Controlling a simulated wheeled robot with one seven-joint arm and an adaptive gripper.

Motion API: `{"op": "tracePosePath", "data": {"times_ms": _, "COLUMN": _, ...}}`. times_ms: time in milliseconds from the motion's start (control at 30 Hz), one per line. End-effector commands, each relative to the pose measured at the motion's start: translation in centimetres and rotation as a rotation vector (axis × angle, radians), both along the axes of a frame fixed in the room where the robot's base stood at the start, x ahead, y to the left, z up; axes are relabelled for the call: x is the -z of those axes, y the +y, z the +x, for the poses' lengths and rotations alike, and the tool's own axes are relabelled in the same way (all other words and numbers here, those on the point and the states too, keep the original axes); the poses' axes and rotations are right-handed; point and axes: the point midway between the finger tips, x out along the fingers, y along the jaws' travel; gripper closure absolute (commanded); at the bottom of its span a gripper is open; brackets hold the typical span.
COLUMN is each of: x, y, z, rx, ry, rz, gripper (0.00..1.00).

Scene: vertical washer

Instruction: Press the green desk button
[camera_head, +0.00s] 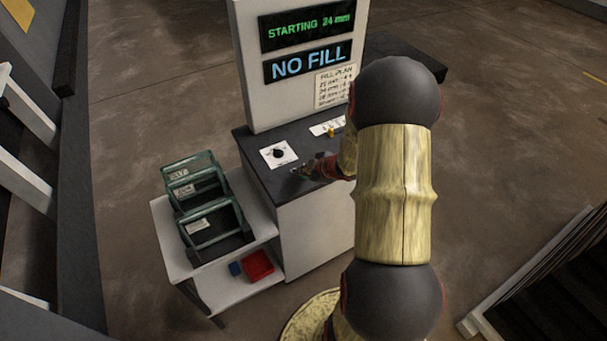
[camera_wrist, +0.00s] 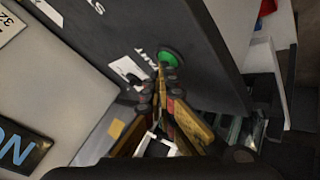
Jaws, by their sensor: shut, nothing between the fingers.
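The green desk button (camera_wrist: 169,57) is a round green disc on the dark desk top (camera_wrist: 205,65). It shows in the wrist view just beyond my fingertips; in the head view it is hidden by my gripper. My gripper (camera_wrist: 161,70) is shut and empty, its tips pointing at the near edge of the button. I cannot tell if they touch it. In the head view my gripper (camera_head: 302,172) is low over the front part of the desk.
A black knob (camera_head: 278,153) on a white plate and a yellow switch (camera_head: 331,132) sit on the desk. An upright panel (camera_head: 250,110) behind reads "STARTING 24 mm" and "NO FILL". A side shelf (camera_head: 172,240) holds green-framed racks (camera_head: 200,178), a red tray (camera_head: 258,266) and a blue block (camera_head: 235,269).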

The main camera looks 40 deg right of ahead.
Motion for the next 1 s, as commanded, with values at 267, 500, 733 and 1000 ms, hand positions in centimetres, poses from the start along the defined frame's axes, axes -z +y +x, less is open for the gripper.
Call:
{"op": "tracePosePath", "data": {"times_ms": 267, "x": -0.5, "y": 0.0, "z": 0.0, "rx": 0.001, "ry": 0.001, "rz": 0.001, "gripper": 1.00}}
{"op": "tracePosePath", "data": {"times_ms": 500, "x": -1.8, "y": 0.0, "z": 0.0, "rx": 0.001, "ry": 0.001, "rz": 0.001, "gripper": 1.00}}
{"op": "tracePosePath", "data": {"times_ms": 733, "x": -1.8, "y": 0.0, "z": 0.0, "rx": 0.001, "ry": 0.001, "rz": 0.001, "gripper": 1.00}}
{"op": "tracePosePath", "data": {"times_ms": 1000, "x": -2.3, "y": 0.0, "z": 0.0, "rx": 0.000, "ry": 0.000, "rz": 0.000, "gripper": 1.00}}
